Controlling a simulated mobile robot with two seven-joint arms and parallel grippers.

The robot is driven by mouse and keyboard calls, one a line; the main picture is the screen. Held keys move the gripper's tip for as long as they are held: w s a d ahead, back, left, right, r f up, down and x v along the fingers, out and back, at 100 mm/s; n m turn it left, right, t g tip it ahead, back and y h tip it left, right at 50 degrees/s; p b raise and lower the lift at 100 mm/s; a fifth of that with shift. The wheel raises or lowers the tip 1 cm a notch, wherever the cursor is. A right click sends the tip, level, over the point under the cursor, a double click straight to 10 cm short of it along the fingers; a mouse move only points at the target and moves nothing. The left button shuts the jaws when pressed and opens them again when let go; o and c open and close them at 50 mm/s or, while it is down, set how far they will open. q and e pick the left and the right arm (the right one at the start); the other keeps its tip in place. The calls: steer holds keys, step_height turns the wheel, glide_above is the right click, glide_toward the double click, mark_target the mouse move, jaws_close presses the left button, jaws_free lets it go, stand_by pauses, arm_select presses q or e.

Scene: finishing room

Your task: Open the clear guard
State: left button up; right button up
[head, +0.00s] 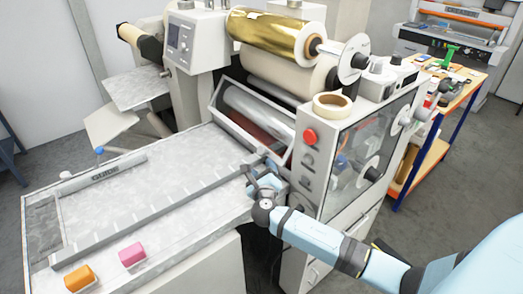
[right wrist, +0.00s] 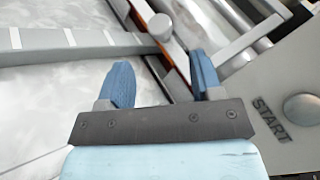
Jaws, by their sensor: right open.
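The clear guard (head: 258,108) is a see-through panel in a grey frame at the machine's infeed. It slopes over the rollers, which show through it, and appears lowered. My right gripper (head: 266,178) is at the guide table's right end, just below the guard's lower edge. In the right wrist view its two blue fingers (right wrist: 160,80) are apart with nothing held between them. A grey bar (right wrist: 250,42) and a round grey knob (right wrist: 160,26) lie beyond the fingertips. I cannot tell whether the fingers touch anything. My left gripper is not in view.
The side panel carries a red button (head: 310,136), and a START button (right wrist: 302,108) is close right of the fingers. The guide table (head: 190,165) is mostly clear, with pink (head: 132,255) and orange (head: 79,278) blocks in front. A tape roll (head: 332,104) sits on top.

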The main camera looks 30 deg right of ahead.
mark_target(261, 153)
steer(key=p+x, duration=0.1)
steer(key=x, duration=0.9)
steer(key=shift+c, duration=0.2)
jaws_close()
